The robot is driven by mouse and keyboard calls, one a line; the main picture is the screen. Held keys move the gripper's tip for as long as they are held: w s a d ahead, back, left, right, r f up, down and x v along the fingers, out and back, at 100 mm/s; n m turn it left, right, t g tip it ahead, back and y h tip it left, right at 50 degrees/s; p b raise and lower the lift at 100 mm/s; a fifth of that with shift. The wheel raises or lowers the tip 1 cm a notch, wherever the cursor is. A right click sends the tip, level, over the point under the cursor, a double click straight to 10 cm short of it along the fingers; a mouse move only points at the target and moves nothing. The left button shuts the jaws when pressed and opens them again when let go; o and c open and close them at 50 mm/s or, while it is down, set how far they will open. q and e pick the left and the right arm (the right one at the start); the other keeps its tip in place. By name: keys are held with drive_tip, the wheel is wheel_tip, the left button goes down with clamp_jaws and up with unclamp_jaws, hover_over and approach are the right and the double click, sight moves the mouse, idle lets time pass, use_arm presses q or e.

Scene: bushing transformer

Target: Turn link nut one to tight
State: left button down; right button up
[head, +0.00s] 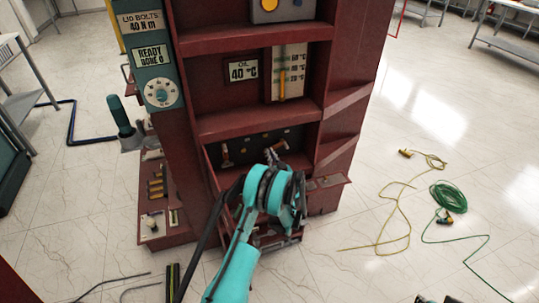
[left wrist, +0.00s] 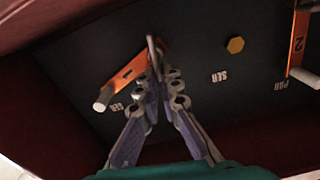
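In the left wrist view an orange link bar (left wrist: 125,72) with a pale round peg at its lower left end is mounted on a dark panel (left wrist: 195,35). My left gripper (left wrist: 156,55) has its fingers close together at the bar's upper right end. The fingertips cover that end, so I cannot tell whether they grip a nut there. In the head view my left gripper (head: 273,158) reaches into the low bay of the red cabinet, in front of the panel (head: 248,146).
A yellow hex piece (left wrist: 235,45) sits on the panel between the links. The bay's red walls (left wrist: 55,110) are close around my gripper. A side shelf (head: 155,215) holds small parts. Yellow (head: 393,215) and green cables (head: 447,196) lie on the floor at right.

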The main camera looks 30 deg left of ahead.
use_arm(q)
drive_tip(key=m, duration=0.4)
drive_tip(key=shift+w+d+f, duration=0.15)
drive_tip(key=shift+w+d, duration=0.15)
drive_tip(key=shift+w, duration=0.05)
drive_tip(key=m, duration=0.4)
drive_tip(key=shift+w+d+f, duration=0.2)
drive_tip(key=shift+f, duration=0.05)
drive_tip(key=m, duration=0.4)
drive_tip(key=shift+w+d+f, duration=0.2)
drive_tip(key=shift+f, duration=0.2)
drive_tip(key=shift+f+m, duration=0.25)
drive_tip(key=shift+m, duration=0.85)
drive_tip(key=shift+f+m, duration=0.2)
drive_tip(key=shift+m, duration=0.9)
drive_tip(key=c, duration=1.7)
unclamp_jaws()
drive_tip(key=shift+d, duration=0.1)
